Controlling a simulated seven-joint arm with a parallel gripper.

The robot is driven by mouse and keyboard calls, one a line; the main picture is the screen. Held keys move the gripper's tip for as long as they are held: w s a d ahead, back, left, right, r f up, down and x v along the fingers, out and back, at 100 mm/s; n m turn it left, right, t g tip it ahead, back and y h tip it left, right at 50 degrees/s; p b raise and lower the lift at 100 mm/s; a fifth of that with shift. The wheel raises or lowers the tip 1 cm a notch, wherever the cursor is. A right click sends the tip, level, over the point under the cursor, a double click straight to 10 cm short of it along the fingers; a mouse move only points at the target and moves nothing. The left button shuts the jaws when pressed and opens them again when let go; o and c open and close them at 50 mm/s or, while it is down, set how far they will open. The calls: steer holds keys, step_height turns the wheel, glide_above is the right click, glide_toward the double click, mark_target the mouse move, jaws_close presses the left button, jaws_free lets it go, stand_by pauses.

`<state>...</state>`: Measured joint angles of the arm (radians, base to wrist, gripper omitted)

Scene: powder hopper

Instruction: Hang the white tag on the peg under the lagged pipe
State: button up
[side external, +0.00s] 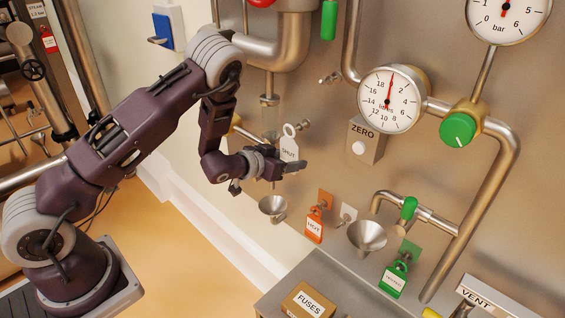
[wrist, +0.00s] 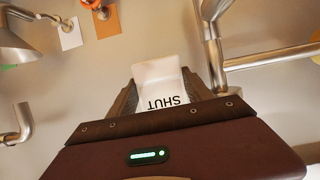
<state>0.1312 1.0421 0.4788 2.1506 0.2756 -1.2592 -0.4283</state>
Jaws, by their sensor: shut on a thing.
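The white tag (side external: 289,150) reads SHUT and has a ring at its top. My gripper (side external: 294,169) is shut on its lower part and holds it upright, ring up, in front of the panel. In the wrist view the tag (wrist: 160,80) sits between the two fingers, its lettering upside down.
Steel funnels (side external: 272,207) (side external: 367,236) stand below and right of my gripper. A white plate (side external: 348,212) carries a peg. The ZERO box (side external: 367,140) and dial gauge (side external: 391,99) are at right.

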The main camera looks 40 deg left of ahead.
steer(key=shift+w+f, duration=0.1)
steer(key=shift+w, duration=0.9)
steer(key=shift+w+f, duration=0.45)
steer(key=shift+w, duration=0.1)
steer(key=o, duration=1.4)
